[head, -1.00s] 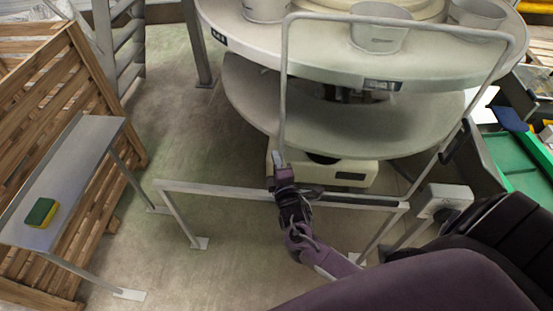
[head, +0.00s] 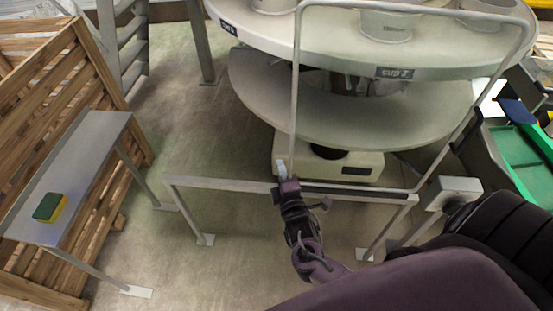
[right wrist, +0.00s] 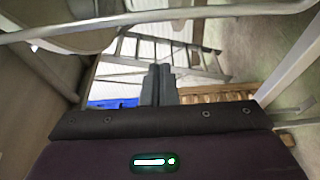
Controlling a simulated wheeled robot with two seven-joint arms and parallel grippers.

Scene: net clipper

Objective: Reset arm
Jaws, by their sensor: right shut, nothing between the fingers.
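My right gripper (head: 282,172) shows in the head view near the middle, in front of the metal rail and the round machine. It is shut and empty. In the right wrist view its two dark fingers (right wrist: 158,85) stand pressed together with nothing between them. My right arm comes in from the lower right. My left gripper is in neither view.
A metal guard rail (head: 230,185) with an upright frame stands close to my right gripper. Behind it is a round two-tier machine (head: 330,105) carrying grey cups. A narrow shelf (head: 88,150) at left holds a green and yellow sponge (head: 50,208) beside wooden crates (head: 50,75).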

